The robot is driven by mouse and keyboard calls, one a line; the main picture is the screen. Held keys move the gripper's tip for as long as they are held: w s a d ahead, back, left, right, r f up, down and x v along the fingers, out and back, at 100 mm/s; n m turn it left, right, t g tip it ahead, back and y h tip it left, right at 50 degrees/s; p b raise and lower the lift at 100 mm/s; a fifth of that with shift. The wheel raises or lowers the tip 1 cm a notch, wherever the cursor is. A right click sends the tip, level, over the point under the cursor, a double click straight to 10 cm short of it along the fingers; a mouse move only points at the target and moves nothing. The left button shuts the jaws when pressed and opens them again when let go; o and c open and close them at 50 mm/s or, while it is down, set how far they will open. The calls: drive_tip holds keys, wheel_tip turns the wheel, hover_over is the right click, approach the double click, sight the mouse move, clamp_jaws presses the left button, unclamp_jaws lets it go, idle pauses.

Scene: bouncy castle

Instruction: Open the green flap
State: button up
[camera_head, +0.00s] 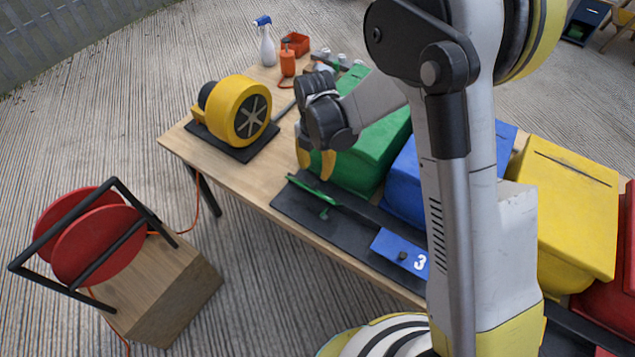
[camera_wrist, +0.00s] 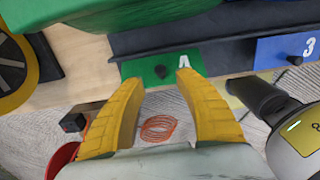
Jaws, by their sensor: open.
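The green flap (camera_head: 312,191) is at the front of the green bin (camera_head: 372,150) on the table. In the head view it shows as a narrow green strip with a small knob near it. In the wrist view the green flap (camera_wrist: 190,60) shows its face, with a pale mark and a dark knob (camera_wrist: 160,71). My gripper (camera_head: 315,161) is open and empty, with yellow fingers pointing down just behind the strip in the picture. In the wrist view my gripper (camera_wrist: 159,84) has its fingertips either side of the knob's line, apparently short of it. Contact is not visible.
A blue flap marked 3 (camera_head: 401,252) lies right of the green one, before the blue bin (camera_head: 408,185). A yellow bin (camera_head: 565,205) stands farther right. A yellow blower (camera_head: 238,110) stands left on the wooden table (camera_head: 240,178). A red reel (camera_head: 98,245) is on a floor box.

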sight(316, 182)
wheel_tip(316, 182, down, 7)
drive_tip(key=shift+r+b, duration=0.2)
drive_tip(key=shift+b, duration=0.95)
clamp_jaws()
